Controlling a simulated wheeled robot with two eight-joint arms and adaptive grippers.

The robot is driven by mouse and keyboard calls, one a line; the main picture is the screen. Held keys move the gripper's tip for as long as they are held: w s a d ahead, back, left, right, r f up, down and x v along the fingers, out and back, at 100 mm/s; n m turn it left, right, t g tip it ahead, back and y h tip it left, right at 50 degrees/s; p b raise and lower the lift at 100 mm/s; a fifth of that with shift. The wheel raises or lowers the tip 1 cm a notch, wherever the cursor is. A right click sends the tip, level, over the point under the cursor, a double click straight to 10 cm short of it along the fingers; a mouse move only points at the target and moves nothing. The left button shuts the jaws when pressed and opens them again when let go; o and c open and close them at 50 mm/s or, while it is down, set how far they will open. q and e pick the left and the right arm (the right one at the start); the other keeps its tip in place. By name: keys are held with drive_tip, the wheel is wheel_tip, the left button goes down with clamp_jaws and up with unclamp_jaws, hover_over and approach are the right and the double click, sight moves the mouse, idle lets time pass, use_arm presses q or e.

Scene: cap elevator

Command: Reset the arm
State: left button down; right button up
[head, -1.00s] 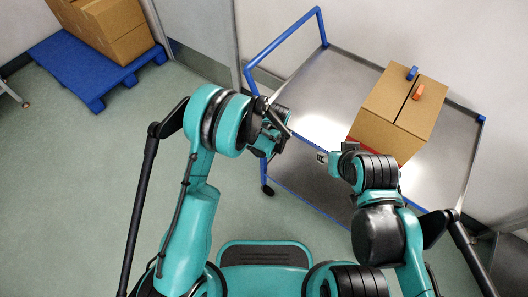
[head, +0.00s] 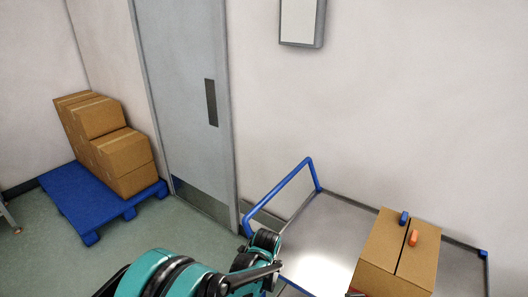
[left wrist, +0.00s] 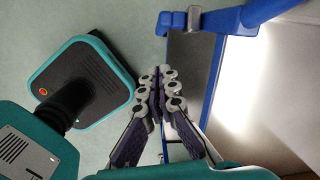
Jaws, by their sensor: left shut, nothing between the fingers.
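My left arm (head: 165,275) comes in at the bottom of the head view, teal and black. Its wrist end is near the cart's blue handle, and the fingertips are not clear there. In the left wrist view my left gripper (left wrist: 158,82) is shut and empty, its two dark fingers with grey joints meeting at the tips. It is over the floor, beside the cart's blue frame. My right arm and gripper are out of the head view.
A metal cart (head: 322,233) with a blue handle (head: 275,195) stands against the wall. A cardboard box (head: 380,250) with a blue item (head: 404,218) and an orange item (head: 413,238) on top sits on it. Boxes (head: 125,160) stand on a blue pallet (head: 75,200) at left, beside a grey door (head: 185,90).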

use_arm(q)
drive_tip(key=s+a+r+n+t, duration=0.1)
drive_tip(key=s+a+r+n, duration=0.2)
drive_tip(key=a+r+n, duration=0.3)
drive_tip(key=s+a+r+n+t, duration=0.2)
drive_tip(key=s+a+r+n, duration=0.25)
drive_tip(key=r, duration=0.35)
drive_tip(key=s+a+r+n+t, duration=0.3)
drive_tip(key=s+a+n, duration=0.4)
drive_tip(key=s+n, duration=0.2)
drive_tip(key=n, duration=0.2)
drive_tip(key=shift+s+r+n+h, duration=0.25)
drive_tip(key=shift+r+n+h, duration=0.05)
drive_tip(key=shift+n, duration=0.05)
